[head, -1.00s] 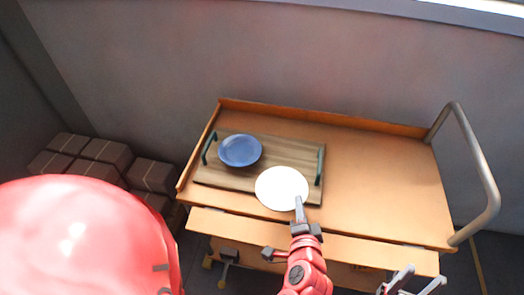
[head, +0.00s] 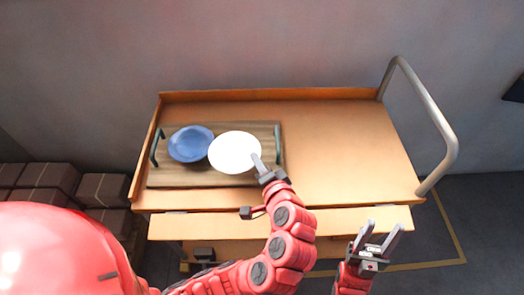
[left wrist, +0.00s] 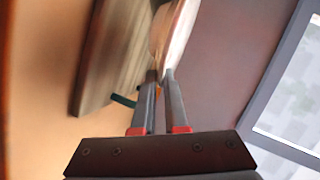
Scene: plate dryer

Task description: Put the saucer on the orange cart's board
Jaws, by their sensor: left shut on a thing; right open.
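The white saucer (head: 234,152) is held at its right edge by my left gripper (head: 259,163), which is shut on it. In the left wrist view the saucer (left wrist: 177,35) shows edge-on between the fingertips (left wrist: 158,88). It is over the right part of the wooden board (head: 185,177) on the orange cart (head: 335,150). The wrist view suggests a gap between saucer and board (left wrist: 112,55), though the head view does not show its height. A blue plate (head: 190,143) lies on the board's left part. My right gripper (head: 381,238) is open and empty in front of the cart.
The board has dark green handles (head: 277,143) at its ends. A grey push handle (head: 430,115) rises at the cart's right end. The cart top right of the board is clear. Brown boxes (head: 50,178) stand at the left. A wall is behind.

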